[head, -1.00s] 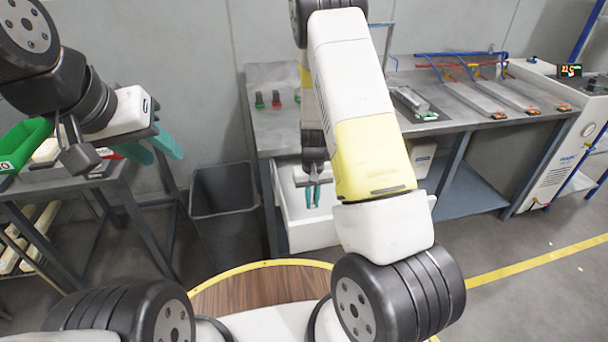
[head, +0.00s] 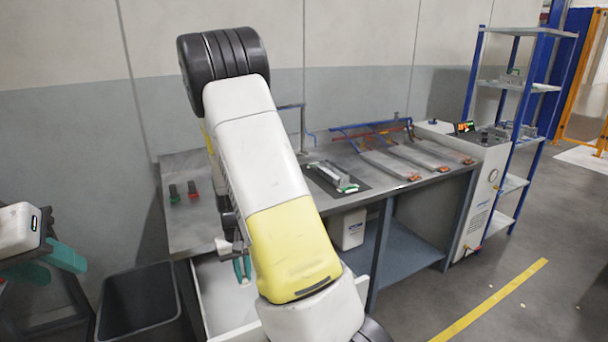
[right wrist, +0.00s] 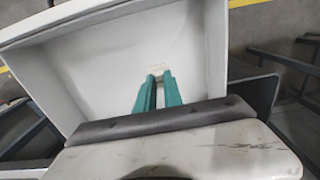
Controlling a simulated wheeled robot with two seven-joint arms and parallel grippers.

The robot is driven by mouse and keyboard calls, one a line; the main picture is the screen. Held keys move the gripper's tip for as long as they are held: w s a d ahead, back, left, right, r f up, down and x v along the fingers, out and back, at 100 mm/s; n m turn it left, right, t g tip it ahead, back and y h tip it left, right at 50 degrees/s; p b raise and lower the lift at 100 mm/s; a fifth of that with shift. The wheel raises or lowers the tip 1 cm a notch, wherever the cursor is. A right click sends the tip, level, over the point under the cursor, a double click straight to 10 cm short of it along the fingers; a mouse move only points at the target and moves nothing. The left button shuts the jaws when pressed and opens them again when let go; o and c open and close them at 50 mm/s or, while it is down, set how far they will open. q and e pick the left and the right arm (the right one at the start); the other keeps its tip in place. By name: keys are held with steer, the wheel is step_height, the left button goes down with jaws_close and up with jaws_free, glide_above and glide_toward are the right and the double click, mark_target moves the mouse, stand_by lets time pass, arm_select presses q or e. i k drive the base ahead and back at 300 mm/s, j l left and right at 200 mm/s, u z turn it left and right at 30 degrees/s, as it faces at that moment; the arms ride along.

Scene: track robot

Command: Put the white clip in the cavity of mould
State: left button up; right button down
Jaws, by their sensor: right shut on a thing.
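My right gripper (head: 242,269) has teal fingers pointing down into a white open drawer or bin below the bench. In the right wrist view its fingertips (right wrist: 157,77) are close together on a small pale piece (right wrist: 155,69), seemingly the white clip, against the white interior. The clip cannot be made out in the head view. A grey metal block, seemingly the mould (head: 337,174), lies on a dark mat on the bench, right of my right arm; its cavity is not clear. My left gripper (head: 48,263) is at the left edge, fingers apart, nothing seen between them.
The white drawer (head: 215,290) sits under the grey metal bench (head: 185,228). A dark bin (head: 140,300) stands left of it. Green and red items (head: 183,192) lie on the bench. Metal bars (head: 395,165) and blue shelving (head: 510,120) are to the right.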

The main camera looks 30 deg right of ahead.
mark_target(331, 173)
steer(key=l+u, duration=0.1)
steer(key=l, duration=0.45)
steer(key=l+u, duration=0.15)
steer(key=l, duration=0.4)
steer(key=l+u, duration=0.1)
steer(key=l, duration=0.5)
steer(key=k+l+u, duration=0.1)
steer(key=l, duration=0.45)
steer(key=l+u, duration=0.15)
steer(key=l, duration=0.4)
steer(key=k+l+u, duration=0.1)
steer(key=l, duration=0.4)
steer(key=k+l+u, duration=0.15)
steer(key=l, duration=0.4)
steer(key=k+l+u, duration=0.1)
steer(key=l, duration=0.4)
steer(key=k, duration=0.1)
